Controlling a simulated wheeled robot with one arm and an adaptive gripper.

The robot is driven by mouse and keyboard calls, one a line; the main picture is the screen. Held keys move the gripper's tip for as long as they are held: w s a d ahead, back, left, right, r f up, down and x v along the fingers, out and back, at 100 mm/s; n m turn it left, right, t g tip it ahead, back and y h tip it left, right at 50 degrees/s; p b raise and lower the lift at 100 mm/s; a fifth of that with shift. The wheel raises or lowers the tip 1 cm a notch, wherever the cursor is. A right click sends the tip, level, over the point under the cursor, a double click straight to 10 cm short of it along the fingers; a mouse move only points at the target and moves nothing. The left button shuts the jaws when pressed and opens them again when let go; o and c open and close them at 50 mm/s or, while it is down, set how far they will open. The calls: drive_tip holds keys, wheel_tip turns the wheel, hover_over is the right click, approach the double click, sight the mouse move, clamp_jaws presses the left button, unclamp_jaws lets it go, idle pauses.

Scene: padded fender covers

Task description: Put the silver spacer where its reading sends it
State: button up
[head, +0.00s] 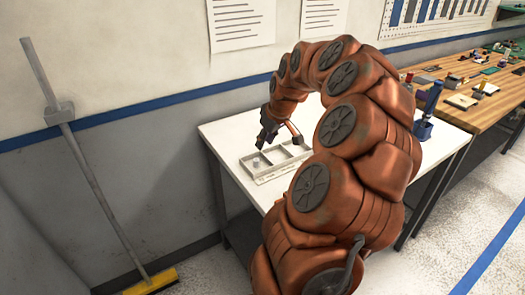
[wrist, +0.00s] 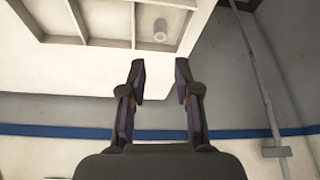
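A small silver spacer (head: 257,163) stands in the left end compartment of a light, divided tray (head: 262,180) on the white table. In the wrist view the spacer (wrist: 160,31) shows as a short pale cylinder in the tray's right-hand compartment, near a tray wall (wrist: 115,42). My gripper (head: 281,139) is over the back of the tray in the head view. In the wrist view my gripper (wrist: 160,66) has its two fingers apart with nothing between them. The front of the tray bears lettering too small to read. My arm hides the tray's right side.
The white table (head: 222,130) has bare room left of the tray. A blue upright device (head: 426,108) stands at its right side. A wooden bench (head: 462,112) with several small items adjoins on the right. A broom (head: 75,140) leans on the wall at left.

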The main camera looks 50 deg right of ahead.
drive_tip(key=s+a+r+n+g+y, duration=0.1)
drive_tip(key=a, duration=1.2)
drive_tip(key=s+a+r+n+g+y, duration=0.1)
drive_tip(key=s+a, duration=0.1)
drive_tip(key=a, duration=1)
drive_tip(key=s+a+f+g, duration=0.2)
drive_tip(key=s+a, duration=0.4)
drive_tip(key=s, duration=0.4)
drive_tip(key=s+a+f+g+h, duration=0.1)
drive_tip(key=s+a+f+g, duration=0.1)
drive_tip(key=s+a, duration=0.5)
drive_tip(key=s, duration=0.2)
drive_tip(key=shift+s+f+m, duration=0.35)
drive_tip(key=shift+f+m, duration=0.05)
